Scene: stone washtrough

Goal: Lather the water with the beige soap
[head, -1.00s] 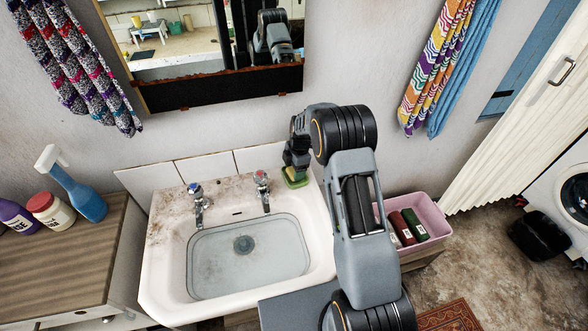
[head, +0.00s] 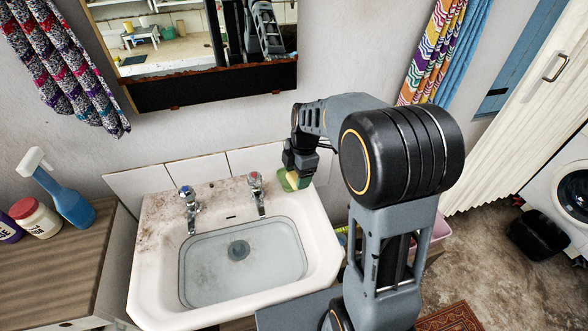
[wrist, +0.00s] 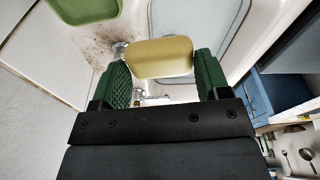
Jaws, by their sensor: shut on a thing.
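The beige soap (wrist: 160,58) is a rounded block between the green finger pads of my gripper (wrist: 163,72) in the wrist view. My gripper is shut on it, a pad against each side. In the head view my gripper (head: 298,178) is over the sink's back right corner, partly hiding the soap. The water (head: 245,282) is clear and fills the basin of the white sink (head: 322,262), to the left of and nearer than my gripper. The green soap dish (wrist: 85,8) shows at the wrist view's top left, apart from the soap.
Two taps, one blue-marked (head: 190,208) and one red-marked (head: 257,192), stand along the sink's back edge, left of my gripper. A mirror (head: 215,88) hangs behind. A wooden cabinet (head: 55,260) with bottles stands left. A pink bin (head: 441,230) is mostly hidden behind my arm.

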